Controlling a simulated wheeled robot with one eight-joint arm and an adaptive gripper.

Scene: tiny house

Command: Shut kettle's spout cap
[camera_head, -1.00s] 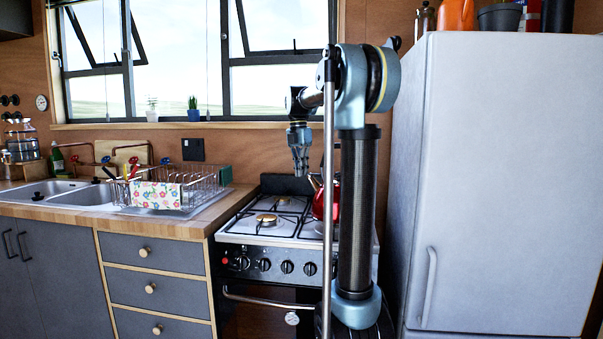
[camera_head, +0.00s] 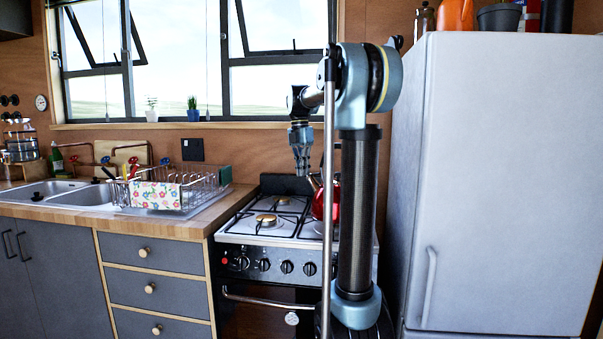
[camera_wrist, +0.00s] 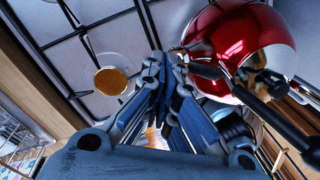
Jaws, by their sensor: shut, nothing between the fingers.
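The red kettle (camera_head: 322,200) stands on the right side of the stove top, mostly hidden behind my arm. In the wrist view its glossy red body (camera_wrist: 236,36) fills the upper right, with dark handle or spout parts in front of it. The spout cap cannot be made out clearly. My gripper (camera_head: 302,172) points down beside the kettle, to its left and above the stove. In the wrist view my gripper (camera_wrist: 163,58) has its fingers together, empty, close to the kettle's left edge. I cannot tell whether it touches the kettle.
The stove (camera_head: 262,222) has black pan grates and brass-coloured burners; its left side is clear. A dish rack (camera_head: 200,188) with a flowered cloth stands on the counter to the left. The tall fridge (camera_head: 500,190) stands close on the right. A window is behind.

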